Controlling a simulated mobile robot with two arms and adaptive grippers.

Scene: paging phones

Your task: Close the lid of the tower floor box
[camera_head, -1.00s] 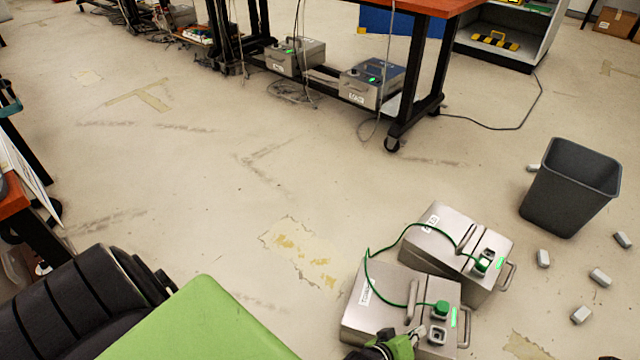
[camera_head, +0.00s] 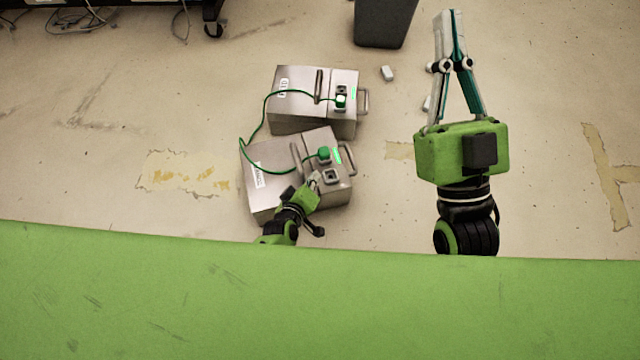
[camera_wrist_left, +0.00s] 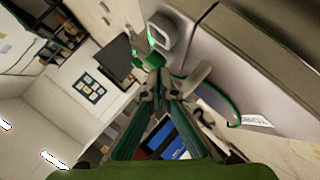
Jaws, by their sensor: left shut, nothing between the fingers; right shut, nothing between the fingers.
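Two silver metal boxes stand on the floor in the head view: a near box (camera_head: 275,158) and a far box (camera_head: 295,105). Each has a white label too small to read, so I cannot tell which is the tower box. A green cord links them, with a green plug (camera_head: 323,153) on the near box. No raised lid is clearly visible. My left gripper (camera_head: 314,180) is shut, at the near box's front, beside its socket; contact is unclear. In the left wrist view its fingertips (camera_wrist_left: 160,75) are close to the box side (camera_wrist_left: 225,60). My right gripper (camera_head: 448,14) is shut and empty, right of the boxes.
A dark bin (camera_head: 385,22) stands behind the boxes, with a small grey block (camera_head: 388,73) near it. Open floor lies left of the boxes.

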